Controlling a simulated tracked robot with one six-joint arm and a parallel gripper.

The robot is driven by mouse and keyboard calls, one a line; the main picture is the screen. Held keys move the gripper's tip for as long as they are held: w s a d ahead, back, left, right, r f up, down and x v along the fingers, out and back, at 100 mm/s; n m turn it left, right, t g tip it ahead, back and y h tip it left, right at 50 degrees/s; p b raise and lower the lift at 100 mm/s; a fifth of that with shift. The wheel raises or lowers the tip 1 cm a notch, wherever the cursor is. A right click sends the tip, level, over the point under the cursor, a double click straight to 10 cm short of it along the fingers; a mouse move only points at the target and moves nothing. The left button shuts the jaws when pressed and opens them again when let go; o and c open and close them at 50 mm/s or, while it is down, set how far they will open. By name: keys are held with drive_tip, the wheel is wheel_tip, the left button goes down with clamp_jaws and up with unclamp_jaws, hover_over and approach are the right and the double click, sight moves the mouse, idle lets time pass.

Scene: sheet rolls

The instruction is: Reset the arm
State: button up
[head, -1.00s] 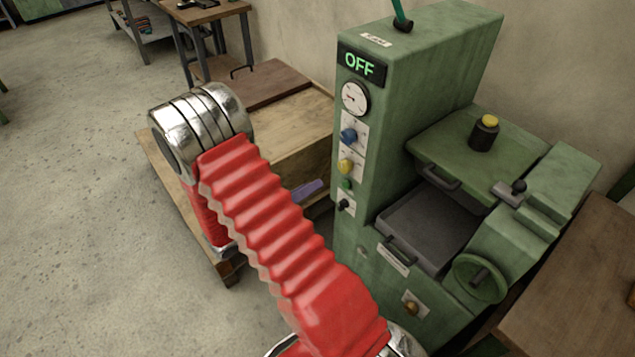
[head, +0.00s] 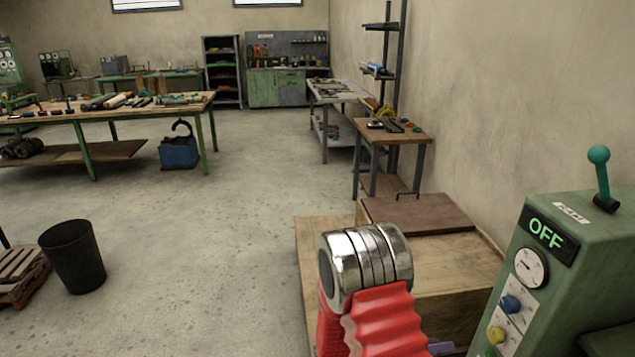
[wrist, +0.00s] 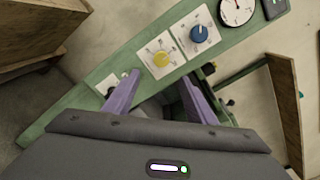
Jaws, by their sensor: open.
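My gripper (wrist: 160,95) shows in the wrist view with its two purple fingers apart, open, and nothing between them. Beyond the fingers is the green machine (wrist: 75,105), with a yellow knob (wrist: 161,59), a blue knob (wrist: 199,34) and a gauge on its panel. In the head view my arm, with its red ribbed sleeve (head: 385,322) and metal joint, rises at the bottom centre-right. A small purple part of the gripper (head: 440,347) shows beside it; the fingertips are hidden there. The green machine (head: 600,245) at the right reads OFF.
A wooden box with a brown lid (head: 420,214) stands close behind my arm. A black bin (head: 73,256) stands at the left, a tool-covered workbench (head: 110,112) at the back left and a small table (head: 395,132) by the wall. Open floor lies between.

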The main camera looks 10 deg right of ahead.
drive_tip(key=s+a+f+m+g+y, duration=0.1)
drive_tip(key=s+f+m+g+y, duration=0.25)
drive_tip(key=s+m, duration=0.35)
drive_tip(key=s+a+r+m+g+y, duration=0.25)
drive_tip(key=s+a+m+y, duration=0.4)
drive_tip(key=m, duration=0.35)
drive_tip(key=a+r+m+t+y, duration=0.65)
drive_tip(key=a+r+m, duration=0.25)
drive_tip(key=r, duration=0.2)
wheel_tip(320, 180, up, 12)
drive_tip(key=s+m+t+y, duration=0.1)
drive_tip(key=s+t, duration=0.1)
drive_tip(key=t, duration=0.2)
drive_tip(key=shift+s+a+m, duration=0.35)
drive_tip(key=shift+a+m, duration=0.05)
drive_tip(key=shift+t+y, duration=0.25)
drive_tip(key=shift+c, duration=0.4)
